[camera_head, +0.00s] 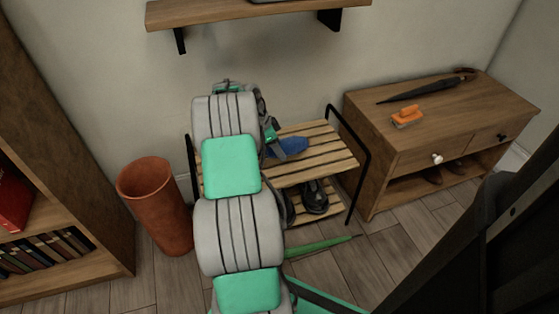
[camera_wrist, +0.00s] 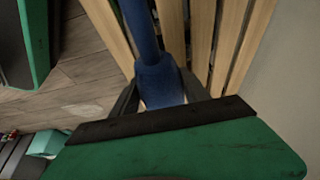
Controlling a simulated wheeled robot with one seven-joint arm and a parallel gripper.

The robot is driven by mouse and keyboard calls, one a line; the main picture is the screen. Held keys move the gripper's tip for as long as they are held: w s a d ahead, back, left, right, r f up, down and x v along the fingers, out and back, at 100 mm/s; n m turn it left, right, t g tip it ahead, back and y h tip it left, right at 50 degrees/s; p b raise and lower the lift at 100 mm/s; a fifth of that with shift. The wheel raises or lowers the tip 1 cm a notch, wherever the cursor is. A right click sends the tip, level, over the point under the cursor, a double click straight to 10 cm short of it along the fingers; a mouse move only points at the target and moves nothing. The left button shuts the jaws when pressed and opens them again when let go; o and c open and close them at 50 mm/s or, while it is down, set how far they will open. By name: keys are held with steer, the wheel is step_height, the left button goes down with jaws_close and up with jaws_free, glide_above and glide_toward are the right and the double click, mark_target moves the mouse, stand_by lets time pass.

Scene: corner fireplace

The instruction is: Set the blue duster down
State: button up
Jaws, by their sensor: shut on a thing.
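The blue duster (camera_head: 290,147) is at the slatted wooden shoe rack (camera_head: 325,160), over its top slats. My gripper (camera_head: 270,143) is at the duster's left end, mostly behind my own arm in the head view. In the wrist view, the dark fingers of my gripper (camera_wrist: 160,97) are shut around the blue duster (camera_wrist: 158,75), and its shaft runs away over the slats (camera_wrist: 200,35). I cannot tell whether the duster touches the slats.
Black shoes (camera_head: 315,197) stand on the rack's lower shelf. A wooden cabinet (camera_head: 400,150) at right bears a dark umbrella (camera_head: 425,88) and an orange brush (camera_head: 407,117). A terracotta bin (camera_head: 160,205) stands at left. A green closed umbrella (camera_head: 320,245) lies on the floor. A wall shelf (camera_head: 240,12) hangs above.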

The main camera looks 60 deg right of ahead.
mark_target(280, 162)
steer(key=d+f, duration=0.1)
steer(key=d+f+b, duration=0.1)
steer(key=f, duration=0.1)
steer(key=shift+w+d+f, duration=0.15)
steer(key=shift+d+f, duration=0.15)
steer(key=shift+d, duration=0.1)
steer(key=shift+f+b, duration=0.8)
steer(key=shift+f, duration=0.55)
steer(key=shift+f, duration=0.2)
steer(key=o, duration=1.6)
steer(key=shift+c, duration=0.2)
steer(key=shift+r, duration=0.1)
